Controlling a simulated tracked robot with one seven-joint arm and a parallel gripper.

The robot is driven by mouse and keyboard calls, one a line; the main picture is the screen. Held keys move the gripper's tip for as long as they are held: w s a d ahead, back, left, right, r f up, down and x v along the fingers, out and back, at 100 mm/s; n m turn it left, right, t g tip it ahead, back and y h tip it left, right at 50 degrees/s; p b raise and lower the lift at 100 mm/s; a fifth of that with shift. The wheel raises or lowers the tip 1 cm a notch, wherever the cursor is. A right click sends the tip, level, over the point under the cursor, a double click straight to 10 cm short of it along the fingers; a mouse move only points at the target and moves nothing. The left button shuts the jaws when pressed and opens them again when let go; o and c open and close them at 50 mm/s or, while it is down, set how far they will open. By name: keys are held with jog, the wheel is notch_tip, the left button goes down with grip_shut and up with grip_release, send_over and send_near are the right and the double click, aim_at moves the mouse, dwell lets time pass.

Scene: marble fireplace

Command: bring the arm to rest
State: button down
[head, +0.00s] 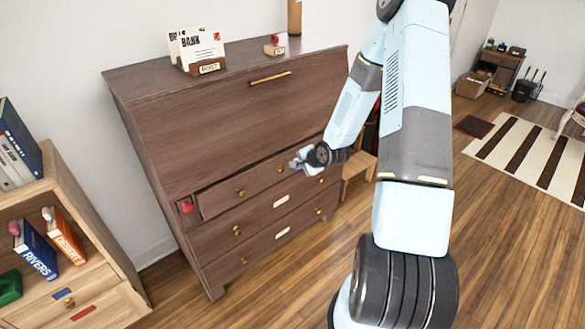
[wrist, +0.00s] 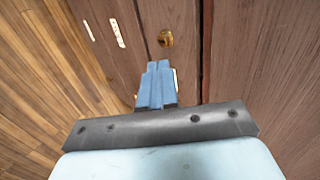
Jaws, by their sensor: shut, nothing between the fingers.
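My gripper (head: 297,163) is at the end of my raised, bent arm, in front of the brown wooden desk (head: 215,110). Its fingers are together with nothing between them. In the wrist view the blue fingers of my gripper (wrist: 156,82) point toward the desk front, close to a brass knob (wrist: 165,38). The fingers appear apart from the knob, though the exact gap cannot be told. The upper drawer row (head: 240,190) of the desk lies just left of the gripper in the head view.
A light wood shelf (head: 95,240) with books stands at the left. Letters (head: 197,48) in a holder and a small stamp (head: 275,46) sit on the desk top. A wooden stool (head: 358,170) stands behind my arm. Open wood floor (head: 500,240) lies to the right, with a striped rug (head: 530,160).

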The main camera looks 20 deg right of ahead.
jog(key=s+d+r+n+g+h, duration=0.15)
jog(key=s+r+n, duration=0.35)
jog(key=r, duration=0.8)
jog(key=s+r+n+g+h, duration=0.1)
jog(key=s+r+n+h, duration=0.35)
jog(key=r, duration=0.85)
jog(key=s+a+r+n, duration=0.1)
jog(key=s+r, duration=0.3)
jog(key=s, duration=0.4)
jog(key=s+a+r+n+y, duration=0.1)
jog(key=s+a+r, duration=0.1)
jog(key=s+r, duration=0.3)
jog(key=s+a+r+n+y, duration=0.1)
jog(key=s+r, duration=0.4)
jog(key=s, duration=0.8)
jog(key=shift+a+r+n, duration=0.15)
jog(key=shift+a+n, duration=0.3)
jog(key=shift+a, duration=0.15)
